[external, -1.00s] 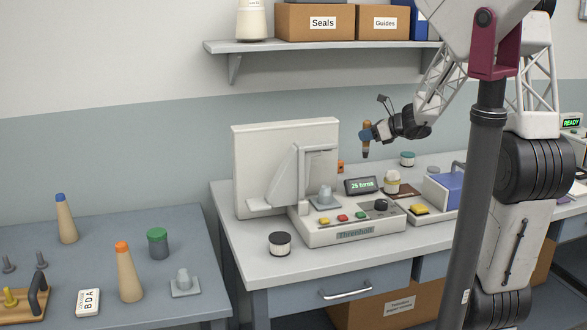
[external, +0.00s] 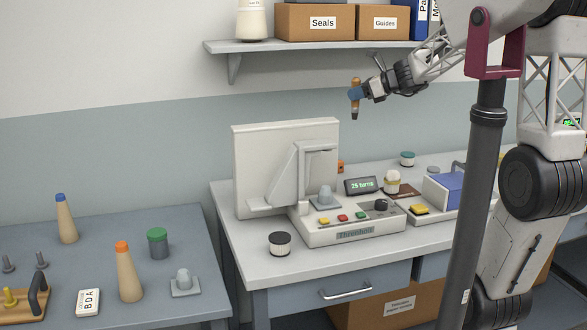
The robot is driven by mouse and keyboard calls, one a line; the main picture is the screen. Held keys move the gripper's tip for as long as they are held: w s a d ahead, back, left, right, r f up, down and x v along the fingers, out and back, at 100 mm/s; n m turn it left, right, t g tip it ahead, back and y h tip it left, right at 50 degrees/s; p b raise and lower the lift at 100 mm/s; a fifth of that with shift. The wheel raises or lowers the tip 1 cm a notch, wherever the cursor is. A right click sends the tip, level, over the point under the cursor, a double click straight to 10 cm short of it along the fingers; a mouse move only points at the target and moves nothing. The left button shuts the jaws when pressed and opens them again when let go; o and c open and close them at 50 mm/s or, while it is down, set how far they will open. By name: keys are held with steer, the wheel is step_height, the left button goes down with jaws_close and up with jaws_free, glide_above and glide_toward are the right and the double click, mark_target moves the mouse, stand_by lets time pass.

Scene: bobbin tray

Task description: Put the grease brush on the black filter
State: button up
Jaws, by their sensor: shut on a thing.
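My gripper (external: 356,93) is shut on the grease brush (external: 355,112), a slim tool with an orange-brown handle and a darker lower end. It hangs nearly upright in the air, above and behind the bench machine, with nothing touching its lower end. A short round piece with a black top and a pale band (external: 279,244) stands on the bench's front left; it may be the black filter, but I cannot tell for certain. My gripper is well above it and to its right.
A machine with an upright white panel (external: 281,165) and a control box (external: 346,226) stands on the bench. Jars and a blue-topped box (external: 447,188) are at right. The left table (external: 90,270) holds cones and small parts. A shelf (external: 330,46) with boxes hangs above.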

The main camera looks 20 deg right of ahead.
steer(key=s+a+n+g+y, duration=0.1)
steer(key=s+a+n+g, duration=0.2)
steer(key=s+a, duration=0.6)
steer(key=s+a+n+g+y, duration=0.1)
steer(key=s+a+n+g, duration=0.3)
steer(key=s, duration=0.9)
steer(key=s+a+n+g+y, duration=0.1)
steer(key=s+a, duration=0.6)
steer(key=s, duration=0.4)
step_height(320, 180, down, 19)
steer(key=shift+s+a, duration=0.15)
steer(key=shift+s, duration=0.05)
steer(key=w+a+f, duration=0.1)
steer(key=w+a, duration=0.9)
steer(key=w, duration=0.2)
steer(key=shift+a+f, duration=0.3)
steer(key=shift+f, duration=1.7)
